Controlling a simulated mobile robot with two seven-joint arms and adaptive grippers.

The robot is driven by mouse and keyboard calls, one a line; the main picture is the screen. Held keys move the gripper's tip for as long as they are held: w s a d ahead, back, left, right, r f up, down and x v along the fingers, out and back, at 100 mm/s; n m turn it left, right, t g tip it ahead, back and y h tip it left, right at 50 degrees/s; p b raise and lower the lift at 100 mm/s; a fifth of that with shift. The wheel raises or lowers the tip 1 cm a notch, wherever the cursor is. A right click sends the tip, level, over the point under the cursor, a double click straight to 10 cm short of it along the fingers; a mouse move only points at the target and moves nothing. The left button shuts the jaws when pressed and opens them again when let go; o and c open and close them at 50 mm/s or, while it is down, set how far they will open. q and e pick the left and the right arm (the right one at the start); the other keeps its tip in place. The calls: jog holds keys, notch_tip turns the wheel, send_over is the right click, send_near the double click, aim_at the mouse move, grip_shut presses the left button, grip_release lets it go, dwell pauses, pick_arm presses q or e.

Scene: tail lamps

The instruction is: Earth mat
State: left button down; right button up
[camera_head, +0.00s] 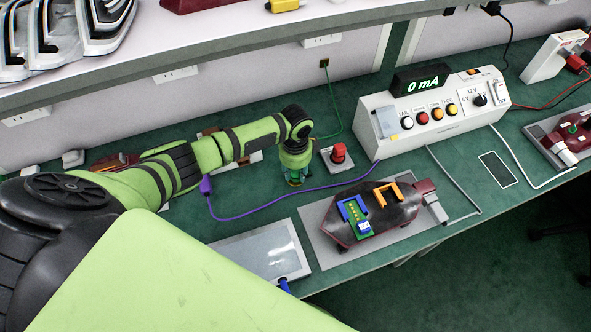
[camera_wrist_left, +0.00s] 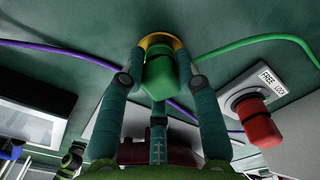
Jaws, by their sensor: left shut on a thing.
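The green mat (camera_head: 370,95) covers the bench top. My left gripper (camera_head: 295,178) points down at it, left of the red knob. In the left wrist view, my left gripper (camera_wrist_left: 160,80) is shut on a green plug (camera_wrist_left: 159,72), with one finger on each side. A yellow ring (camera_wrist_left: 164,40) shows just beyond the plug, close to the mat; I cannot tell whether they touch. A green cord (camera_head: 335,105) runs from the wall outlet (camera_head: 324,63) down to near the gripper, and shows in the left wrist view (camera_wrist_left: 245,44). My right gripper is out of view.
A red knob (camera_head: 338,153) on a plate marked FREE and LOCK stands close right of the gripper. A purple cord (camera_head: 260,213) curves in front. A tail lamp (camera_head: 398,212) lies on a grey plate nearby. The tester (camera_head: 430,112) reads 0 mA. A shelf overhangs the back.

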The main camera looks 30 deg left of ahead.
pick_arm(q)
jog(key=c, duration=0.8)
grip_release()
notch_tip(320, 180, up, 12)
jog(key=shift+s, duration=0.1)
dwell(0.7)
